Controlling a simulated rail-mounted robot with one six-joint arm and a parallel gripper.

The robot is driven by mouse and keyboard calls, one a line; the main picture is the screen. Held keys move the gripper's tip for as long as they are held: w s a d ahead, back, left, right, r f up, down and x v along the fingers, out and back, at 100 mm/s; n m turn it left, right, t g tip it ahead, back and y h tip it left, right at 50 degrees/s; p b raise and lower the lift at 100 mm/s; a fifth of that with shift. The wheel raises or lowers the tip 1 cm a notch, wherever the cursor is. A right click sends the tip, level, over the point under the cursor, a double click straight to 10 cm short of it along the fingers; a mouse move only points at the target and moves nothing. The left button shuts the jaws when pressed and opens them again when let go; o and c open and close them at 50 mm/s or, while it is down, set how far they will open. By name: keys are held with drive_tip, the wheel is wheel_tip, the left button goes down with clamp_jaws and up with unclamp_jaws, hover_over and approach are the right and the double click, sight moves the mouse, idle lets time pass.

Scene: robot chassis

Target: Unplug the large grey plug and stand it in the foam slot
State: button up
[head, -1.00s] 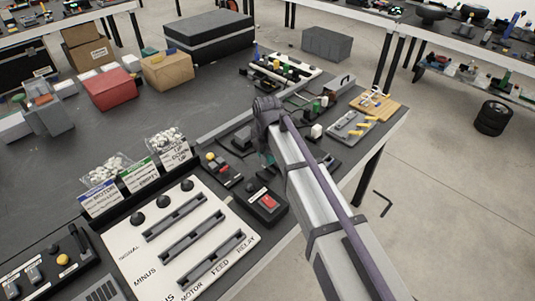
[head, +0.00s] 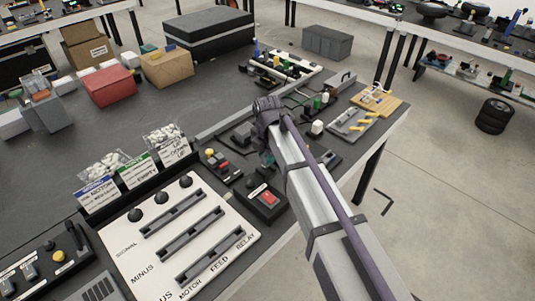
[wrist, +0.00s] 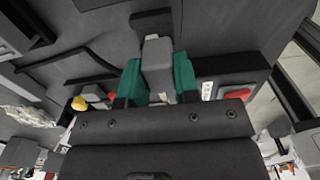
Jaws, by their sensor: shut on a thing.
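The large grey plug (wrist: 157,62) is between the teal fingers of my gripper (wrist: 158,80) in the wrist view. The gripper is shut on it. A dark block (wrist: 151,22) lies just beyond the plug's far end; I cannot tell whether they touch or whether it is the socket or foam. In the head view, my arm hides the plug and most of my gripper (head: 268,158); only a bit of teal shows. I cannot clearly identify the foam slot in either view.
A red rocker switch box (head: 267,201) sits left of my arm, beside a small control with a yellow button (head: 210,154). A white labelled panel (head: 150,240) lies nearer. Trays with small parts (head: 352,124) lie to the right.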

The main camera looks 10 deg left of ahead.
drive_tip(key=shift+f, duration=0.15)
idle(0.5)
drive_tip(key=shift+f+b, duration=0.35)
drive_tip(key=shift+b, duration=0.15)
drive_tip(key=shift+f+b, duration=0.95)
drive_tip(key=o, duration=1)
drive_tip(key=shift+r, duration=0.1)
wheel_tip(320, 180, up, 11)
drive_tip(key=p, duration=1.1)
